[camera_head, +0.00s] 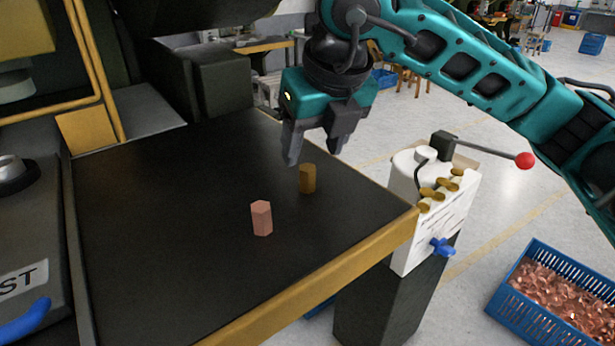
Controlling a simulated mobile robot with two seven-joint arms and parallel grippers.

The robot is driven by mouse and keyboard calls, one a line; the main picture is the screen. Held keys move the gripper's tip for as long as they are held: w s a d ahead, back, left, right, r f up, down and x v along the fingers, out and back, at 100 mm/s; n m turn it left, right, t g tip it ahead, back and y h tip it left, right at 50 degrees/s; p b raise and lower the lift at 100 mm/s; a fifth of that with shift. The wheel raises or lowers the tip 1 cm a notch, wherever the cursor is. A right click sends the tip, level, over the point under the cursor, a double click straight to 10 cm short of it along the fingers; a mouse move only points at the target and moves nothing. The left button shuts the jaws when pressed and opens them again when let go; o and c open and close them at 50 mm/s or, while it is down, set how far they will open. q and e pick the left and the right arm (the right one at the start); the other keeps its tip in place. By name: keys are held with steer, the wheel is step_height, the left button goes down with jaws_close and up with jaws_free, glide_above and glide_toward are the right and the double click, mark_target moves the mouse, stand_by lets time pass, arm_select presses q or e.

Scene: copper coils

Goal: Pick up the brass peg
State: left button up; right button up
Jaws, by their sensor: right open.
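The brass peg (308,179) is a short golden cylinder standing upright on the black tabletop (180,230), near its right edge. My right gripper (312,150) is above the peg and looks slightly behind it, with its grey fingers apart and nothing between them. The fingers do not appear to touch the peg. A copper-coloured hexagonal peg (262,218) stands upright on the table, to the left and nearer than the brass peg. My left gripper is not in view.
A white machine (412,200) with brass fittings and a red-knobbed lever (524,160) stands right of the table. A blue crate (545,300) of copper pieces sits on the floor. A yellow-edged frame and dark machinery border the table's left. The table's front is clear.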

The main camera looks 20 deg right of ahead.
steer(key=x, duration=0.5)
steer(key=shift+w+d, duration=0.15)
steer(key=shift+d, duration=0.05)
steer(key=shift+c, duration=0.3)
steer(key=shift+r, duration=0.1)
jaws_close()
